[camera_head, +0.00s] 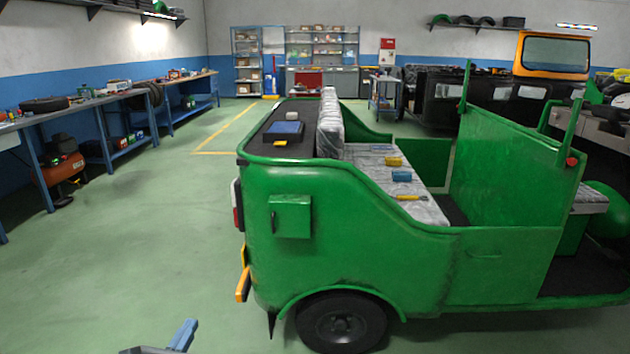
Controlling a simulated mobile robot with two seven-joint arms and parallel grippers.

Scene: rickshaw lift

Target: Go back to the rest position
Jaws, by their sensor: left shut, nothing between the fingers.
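My left gripper (182,337) shows only in part at the bottom edge, left of the middle. A blue-grey finger part sticks up over the green floor, and the rest is cut off by the frame. It is shut with nothing in it, apart from the rickshaw. My right gripper is not in view. The green rickshaw (350,228) fills the middle and right of the view, its rear end facing left and its rear wheel (341,322) on the floor.
A yellow tool (393,161), a blue item (401,176) and another yellow tool (410,197) lie on the rickshaw's seat. A dark blue case (284,131) lies on its rear deck. Workbenches (92,103) line the left wall. The green floor (140,240) left of the rickshaw is clear.

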